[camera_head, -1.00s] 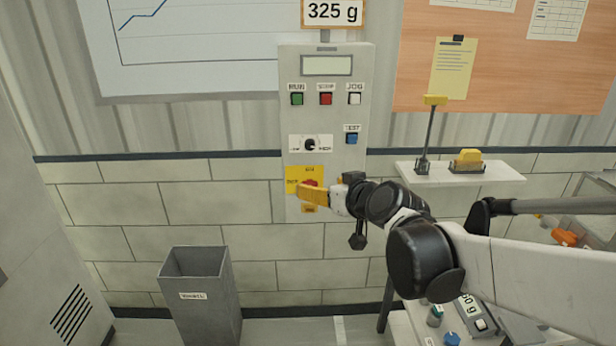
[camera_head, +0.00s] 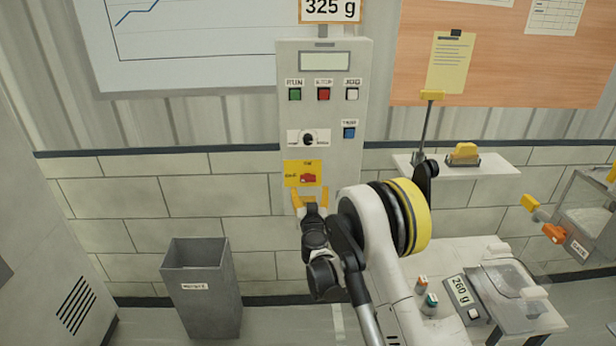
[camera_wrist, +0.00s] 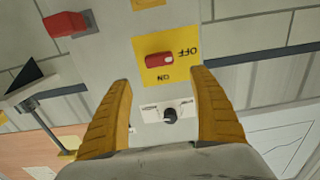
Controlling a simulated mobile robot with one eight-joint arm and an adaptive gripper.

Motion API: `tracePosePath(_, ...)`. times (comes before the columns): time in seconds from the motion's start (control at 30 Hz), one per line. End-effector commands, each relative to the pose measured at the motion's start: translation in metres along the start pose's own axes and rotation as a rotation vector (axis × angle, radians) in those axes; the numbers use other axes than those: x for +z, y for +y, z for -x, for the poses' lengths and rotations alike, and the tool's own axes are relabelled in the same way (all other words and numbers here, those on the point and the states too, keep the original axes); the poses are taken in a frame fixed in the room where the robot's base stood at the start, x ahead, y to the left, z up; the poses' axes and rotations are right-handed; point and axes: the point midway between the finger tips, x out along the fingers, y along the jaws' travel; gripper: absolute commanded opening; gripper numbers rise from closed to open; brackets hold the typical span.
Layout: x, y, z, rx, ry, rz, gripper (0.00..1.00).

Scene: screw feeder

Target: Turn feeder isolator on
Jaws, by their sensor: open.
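The feeder isolator is a red handle (camera_head: 308,178) on a yellow plate (camera_head: 290,168) low on the grey control panel (camera_head: 324,220). The handle lies horizontal, in line with the OFF label; ON is above it in the head view. The wrist view is upside down and shows the handle (camera_wrist: 160,58) with OFF at the right and ON below. My gripper (camera_head: 309,193) is open and empty, its yellow fingers just below the plate in the head view. In the wrist view the fingertips (camera_wrist: 162,78) flank the plate, apart from the handle.
Above the isolator are a black selector knob (camera_head: 308,138) and RUN, STOP, JOG and TEST buttons. A grey bin (camera_head: 203,285) stands at lower left. A shelf (camera_head: 470,178) and a table with a scale (camera_head: 465,298) are at right. A red block (camera_wrist: 65,24) shows in the wrist view.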

Motion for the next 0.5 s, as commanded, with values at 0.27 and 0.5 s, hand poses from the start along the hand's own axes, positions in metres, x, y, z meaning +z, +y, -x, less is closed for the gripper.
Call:
tracePosePath(0.27, 0.003, 0.001, -0.054, 0.0, 0.0, 0.0, 0.72)
tracePosePath(0.5, 0.001, 0.0, -0.089, -0.002, 0.0, -0.001, 0.72)
